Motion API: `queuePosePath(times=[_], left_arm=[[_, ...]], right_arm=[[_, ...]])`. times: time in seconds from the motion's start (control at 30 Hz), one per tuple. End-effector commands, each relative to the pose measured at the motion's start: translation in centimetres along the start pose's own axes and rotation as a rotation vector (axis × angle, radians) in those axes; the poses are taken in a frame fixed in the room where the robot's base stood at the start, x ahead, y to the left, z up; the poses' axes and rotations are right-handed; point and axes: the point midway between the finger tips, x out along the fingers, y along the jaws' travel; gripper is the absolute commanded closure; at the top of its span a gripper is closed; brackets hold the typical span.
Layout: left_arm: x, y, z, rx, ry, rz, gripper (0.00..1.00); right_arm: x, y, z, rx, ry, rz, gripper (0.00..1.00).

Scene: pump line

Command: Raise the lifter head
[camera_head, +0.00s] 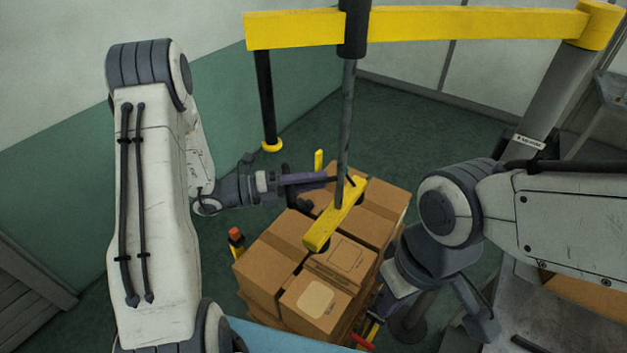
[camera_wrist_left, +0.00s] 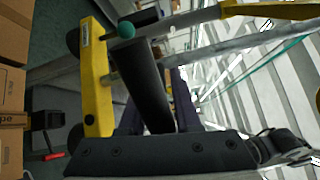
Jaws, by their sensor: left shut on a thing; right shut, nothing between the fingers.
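The lifter head is a yellow bar (camera_head: 335,215) with dark cups under it, at the low end of a grey lift tube (camera_head: 347,110). It lies over the top of stacked cardboard boxes (camera_head: 270,255); I cannot tell whether the cups touch. My left gripper (camera_head: 325,179) reaches in from the left and is shut on the black handle beside the tube. My right gripper (camera_head: 482,327) is shut and empty, low at the right.
A yellow overhead beam (camera_head: 450,22) carries the tube and joins a grey post (camera_head: 550,95) at the right. A thin black post (camera_head: 265,95) stands at the back left. A grey table (camera_head: 550,315) is at the lower right. Green floor behind the boxes is clear.

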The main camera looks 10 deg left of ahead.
Motion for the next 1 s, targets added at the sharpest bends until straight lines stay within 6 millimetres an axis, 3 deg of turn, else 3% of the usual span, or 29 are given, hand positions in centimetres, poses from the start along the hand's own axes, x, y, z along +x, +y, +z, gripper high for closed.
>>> queuePosePath(times=[0.07, 0.1, 0.17, 0.57, 1.0], left_arm=[[-0.1, 0.0, 0.2, 0.006, -0.004, 0.000, 1.00], [-0.1, 0.0, 0.2, 0.006, -0.003, 0.000, 0.61], [-0.1, 0.0, 0.1, 0.006, -0.003, 0.000, 0.42], [-0.7, 0.2, 0.1, 0.003, -0.002, 0.001, 0.42], [-8.6, 0.3, 0.1, 0.007, -0.006, 0.002, 0.42]], right_arm=[[0.0, 0.0, 0.0, 0.000, 0.000, 0.000, 1.00], [0.0, 0.0, 0.0, 0.000, 0.000, 0.000, 1.00], [0.0, 0.0, 0.0, 0.000, 0.000, 0.000, 1.00], [0.5, 0.0, 0.0, 0.000, 0.000, 0.000, 1.00], [3.9, 0.3, 0.2, -0.002, 0.000, 0.000, 1.00]])
